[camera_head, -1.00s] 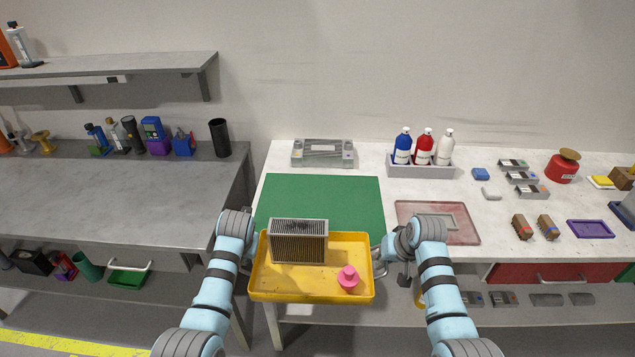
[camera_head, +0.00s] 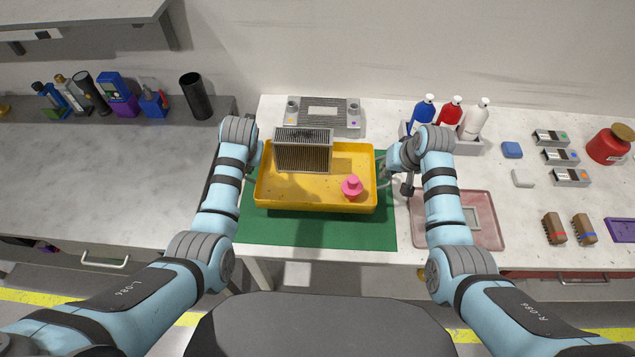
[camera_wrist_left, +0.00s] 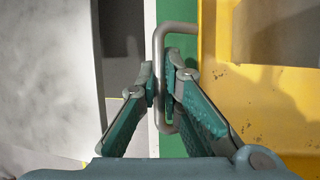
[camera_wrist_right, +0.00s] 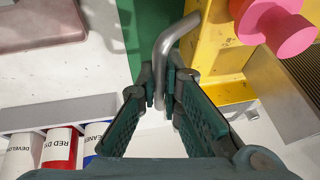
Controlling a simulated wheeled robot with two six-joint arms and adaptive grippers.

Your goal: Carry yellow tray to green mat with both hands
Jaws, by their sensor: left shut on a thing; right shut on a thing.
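The yellow tray (camera_head: 300,199) is over the green mat (camera_head: 300,231) in the head view, with mat showing on its near and right sides. I cannot tell for sure whether it touches the mat. A grey finned block (camera_head: 303,153) and a pink knobbed piece (camera_head: 352,187) are in the tray. My left gripper (camera_wrist_left: 163,95) is shut on the tray's left metal handle (camera_wrist_left: 176,27). My right gripper (camera_wrist_right: 160,90) is shut on the right metal handle (camera_wrist_right: 174,36). In the head view, the right gripper (camera_head: 392,172) is beside the tray's right wall.
A grey metal fixture (camera_head: 322,114) stands behind the tray. A rack (camera_head: 458,146) with blue, red and white bottles is at the back right. A pinkish transparent plate (camera_head: 487,222) lies right of the mat. A grey bench (camera_head: 90,190) is at the left.

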